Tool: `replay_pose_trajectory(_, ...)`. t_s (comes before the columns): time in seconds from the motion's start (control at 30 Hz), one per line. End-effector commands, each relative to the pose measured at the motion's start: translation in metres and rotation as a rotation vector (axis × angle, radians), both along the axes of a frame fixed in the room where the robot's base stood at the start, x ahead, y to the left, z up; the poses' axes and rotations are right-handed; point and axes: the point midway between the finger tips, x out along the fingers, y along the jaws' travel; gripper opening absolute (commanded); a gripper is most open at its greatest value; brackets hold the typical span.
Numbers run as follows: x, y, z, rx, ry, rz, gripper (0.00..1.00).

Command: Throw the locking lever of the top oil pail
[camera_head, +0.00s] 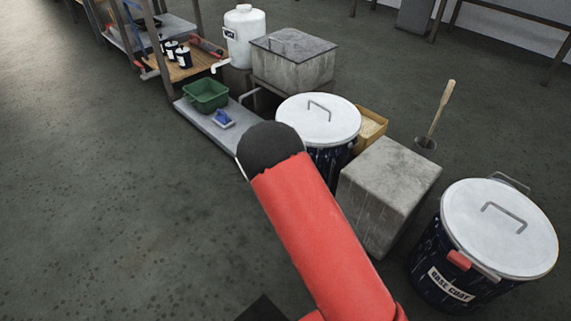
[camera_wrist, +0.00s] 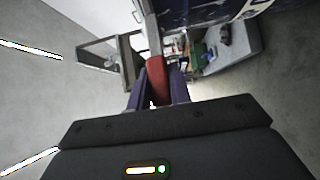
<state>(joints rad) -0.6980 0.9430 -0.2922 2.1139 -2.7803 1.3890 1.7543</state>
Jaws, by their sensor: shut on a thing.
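A dark blue pail with a white lid and a wire lid handle (camera_head: 322,120) stands in the middle of the head view. Its front is partly hidden behind my red arm, so its label cannot be read there. In the wrist view the dark pail wall (camera_wrist: 190,12) fills the top edge, with part of a white label. My gripper (camera_wrist: 158,92) shows in the wrist view, its two purple fingers shut on the red grip of the locking lever (camera_wrist: 157,72). A grey metal strip (camera_wrist: 151,30) runs up from the grip beside the pail. The head view hides the gripper.
A second pail (camera_head: 500,230), labelled BASE COAT, with a red grip on its side, stands at the right. A grey block (camera_head: 385,195) sits between the pails. A low grey platform (camera_head: 212,128) holds a green bin (camera_head: 206,94). Floor at left is clear.

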Motion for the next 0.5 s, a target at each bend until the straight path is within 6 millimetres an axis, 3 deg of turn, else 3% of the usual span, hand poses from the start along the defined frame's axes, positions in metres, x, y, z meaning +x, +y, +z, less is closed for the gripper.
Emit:
replay_pose_trajectory(0.2, 0.0003, -0.0002, 0.0001, -0.001, 0.000, 0.001, 0.00)
replay_pose_trajectory(0.23, 0.0004, -0.0001, 0.0001, -0.001, 0.000, 0.001, 0.24)
replay_pose_trajectory(0.37, 0.0004, -0.0003, 0.0001, -0.001, 0.000, 0.000, 0.41)
replay_pose_trajectory(0.5, 0.0003, -0.0005, 0.0001, -0.001, 0.000, -0.001, 0.42)
